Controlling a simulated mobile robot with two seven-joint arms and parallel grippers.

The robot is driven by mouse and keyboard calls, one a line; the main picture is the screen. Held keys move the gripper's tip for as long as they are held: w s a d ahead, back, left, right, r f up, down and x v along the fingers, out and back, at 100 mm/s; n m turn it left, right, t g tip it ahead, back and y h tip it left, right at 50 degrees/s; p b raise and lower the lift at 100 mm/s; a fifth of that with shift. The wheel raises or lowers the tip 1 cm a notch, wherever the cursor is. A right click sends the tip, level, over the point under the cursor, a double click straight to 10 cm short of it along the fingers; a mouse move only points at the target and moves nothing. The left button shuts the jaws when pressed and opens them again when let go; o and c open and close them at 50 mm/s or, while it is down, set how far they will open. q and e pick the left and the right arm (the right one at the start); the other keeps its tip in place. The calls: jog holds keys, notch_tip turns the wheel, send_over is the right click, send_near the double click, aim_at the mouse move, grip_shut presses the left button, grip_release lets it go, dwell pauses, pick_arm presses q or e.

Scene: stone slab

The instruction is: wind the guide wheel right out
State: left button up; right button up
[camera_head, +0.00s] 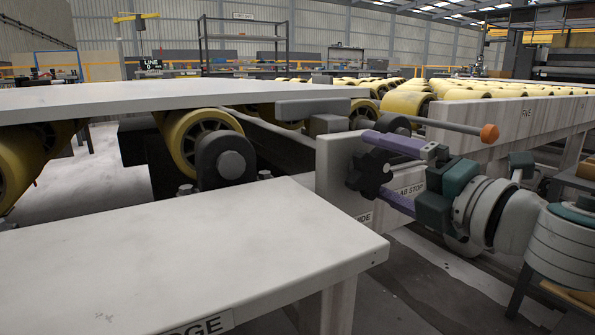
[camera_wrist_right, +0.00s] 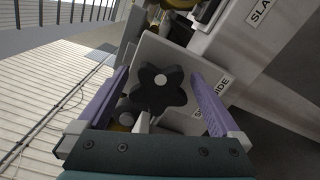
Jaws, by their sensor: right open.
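The guide wheel (camera_head: 366,173) is a black star-shaped knob on the face of a pale upright plate (camera_head: 335,165). In the right wrist view, the wheel (camera_wrist_right: 161,89) shows its lobes and a pale round centre. My right gripper (camera_head: 380,168) comes in from the right with its purple fingers apart. One finger passes above the wheel and the other below it in the head view. In the wrist view the wheel lies between the two fingers, with a visible gap on each side. My left gripper is not in view.
A rod with an orange end (camera_head: 489,133) sticks out just above my right gripper. A white slab (camera_head: 150,97) lies over yellow rollers (camera_head: 200,139) at the left. A pale ledge (camera_head: 200,250) fills the front left.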

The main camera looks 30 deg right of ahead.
jog(key=s, duration=0.8)
jog(key=shift+s+d+p, duration=0.3)
jog(key=shift+s+p, duration=0.1)
